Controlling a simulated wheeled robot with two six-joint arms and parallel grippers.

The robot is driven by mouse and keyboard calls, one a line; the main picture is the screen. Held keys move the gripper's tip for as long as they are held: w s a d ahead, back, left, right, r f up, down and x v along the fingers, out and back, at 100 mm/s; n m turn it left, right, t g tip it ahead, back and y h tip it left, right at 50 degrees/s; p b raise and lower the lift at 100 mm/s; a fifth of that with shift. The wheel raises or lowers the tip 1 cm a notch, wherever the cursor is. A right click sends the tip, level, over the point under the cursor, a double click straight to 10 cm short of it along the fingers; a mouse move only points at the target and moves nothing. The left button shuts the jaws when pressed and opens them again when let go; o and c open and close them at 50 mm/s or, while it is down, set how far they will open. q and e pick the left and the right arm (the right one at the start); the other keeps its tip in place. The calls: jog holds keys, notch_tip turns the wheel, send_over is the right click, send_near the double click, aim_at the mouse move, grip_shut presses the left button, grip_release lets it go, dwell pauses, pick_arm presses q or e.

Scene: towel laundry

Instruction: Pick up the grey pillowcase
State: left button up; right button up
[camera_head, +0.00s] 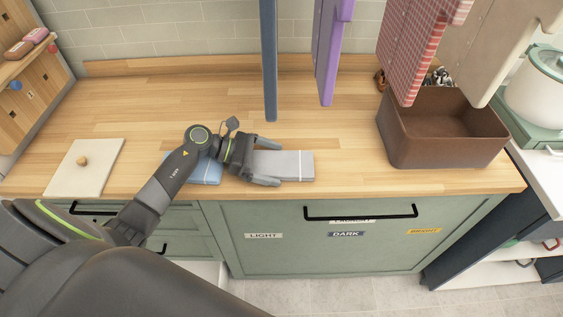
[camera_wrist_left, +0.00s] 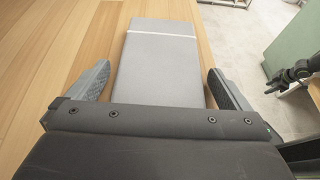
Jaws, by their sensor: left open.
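The grey pillowcase (camera_head: 297,165) lies folded flat on the wooden counter near its front edge, with a pale stripe across one end. My left gripper (camera_head: 274,163) is open, its two fingers on either side of the pillowcase's left part. In the left wrist view the pillowcase (camera_wrist_left: 160,62) lies ahead between the spread fingers of the gripper (camera_wrist_left: 158,92), with a gap on each side. Whether the fingers touch the counter is not clear.
A folded blue cloth (camera_head: 207,172) lies partly under my left wrist. A brown bin (camera_head: 440,152) stands at the right. A cream board with a knob (camera_head: 83,168) lies at the left. Cloths hang above, including a purple one (camera_head: 330,55). The counter behind the pillowcase is clear.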

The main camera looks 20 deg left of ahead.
pick_arm(q)
jog(key=c, duration=0.9)
jog(key=shift+c, duration=0.2)
jog(key=shift+r, duration=0.15)
